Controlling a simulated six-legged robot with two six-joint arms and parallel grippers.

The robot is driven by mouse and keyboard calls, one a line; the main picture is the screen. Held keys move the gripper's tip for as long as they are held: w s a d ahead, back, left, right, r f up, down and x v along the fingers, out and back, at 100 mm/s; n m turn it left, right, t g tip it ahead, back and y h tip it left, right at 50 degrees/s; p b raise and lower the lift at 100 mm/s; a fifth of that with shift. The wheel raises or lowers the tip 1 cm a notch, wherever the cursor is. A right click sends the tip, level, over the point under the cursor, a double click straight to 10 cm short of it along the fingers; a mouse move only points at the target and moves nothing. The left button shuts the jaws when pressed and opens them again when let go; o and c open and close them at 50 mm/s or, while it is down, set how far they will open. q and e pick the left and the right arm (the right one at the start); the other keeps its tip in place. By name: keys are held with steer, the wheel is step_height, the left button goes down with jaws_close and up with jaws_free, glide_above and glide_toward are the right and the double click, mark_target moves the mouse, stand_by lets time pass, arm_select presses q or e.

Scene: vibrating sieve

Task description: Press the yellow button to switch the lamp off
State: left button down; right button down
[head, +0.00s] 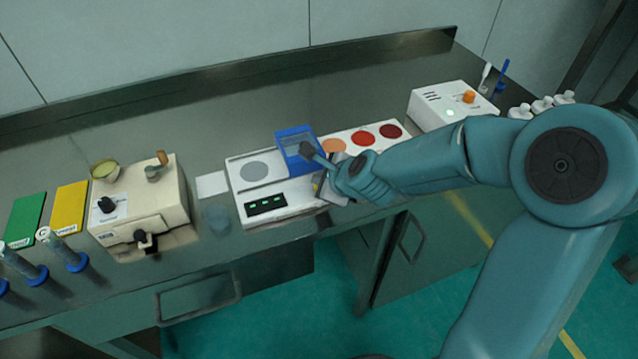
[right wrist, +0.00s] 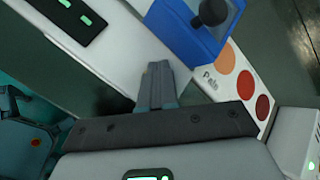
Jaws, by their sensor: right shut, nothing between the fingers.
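A white box (head: 440,100) stands at the back right. An orange-yellow knob (head: 468,97) and a small lit green spot (head: 450,112) are on its top; I cannot tell whether these are the task's button and lamp. My right gripper (head: 322,184) is well to the left of this box, by the front right of a white instrument (head: 245,170) with green displays. It is shut and empty, and its closed fingers (right wrist: 157,78) show above the white surface in the right wrist view. My left gripper is out of view.
A blue box with a dark knob (head: 290,140) stands beside my right gripper; it also shows in the right wrist view (right wrist: 185,35). A colour panel (head: 378,124) lies between instrument and white box. White bottles (head: 540,105) stand at right. A beige machine (head: 135,220) is at left.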

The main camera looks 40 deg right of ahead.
steer(key=shift+r+p, duration=0.35)
steer(key=shift+r, duration=0.05)
step_height(320, 180, up, 6)
steer(key=p, duration=0.5)
steer(key=shift+p, duration=0.35)
stand_by(0.5)
